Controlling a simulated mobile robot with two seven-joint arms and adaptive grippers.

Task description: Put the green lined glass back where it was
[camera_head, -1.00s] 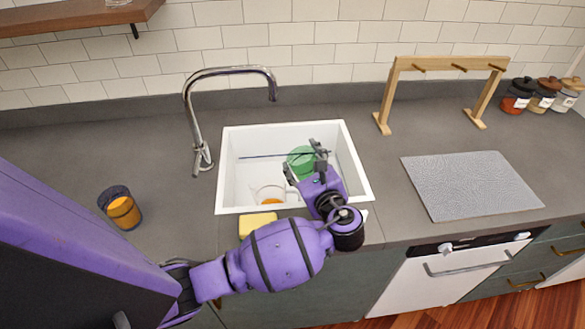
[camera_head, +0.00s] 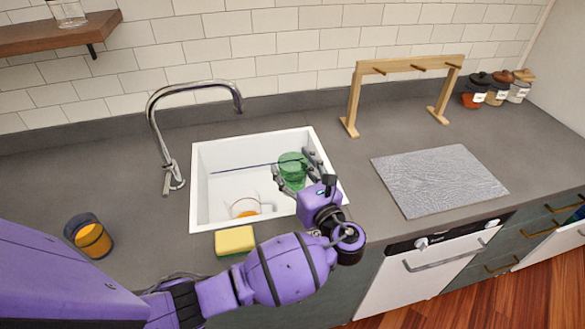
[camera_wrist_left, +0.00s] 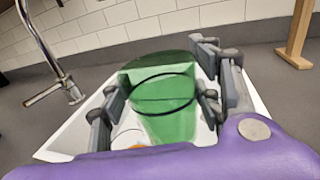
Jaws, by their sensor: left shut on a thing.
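The green lined glass (camera_head: 292,169) is in or just above the right part of the white sink (camera_head: 199,185). It also shows between the fingers in the left wrist view (camera_wrist_left: 165,100), with a dark ring line around it. My left gripper (camera_head: 297,176) is shut on this glass, one finger on each side. Whether the glass touches the sink floor I cannot tell. My right gripper is not in view.
A clear glass with orange content (camera_head: 246,207) sits in the sink. A yellow sponge (camera_head: 235,240) lies at its front edge. An orange-filled glass (camera_head: 90,237) stands left. A faucet (camera_head: 170,130) rises behind. A wooden rack (camera_head: 405,68) and grey mat (camera_head: 440,180) are right.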

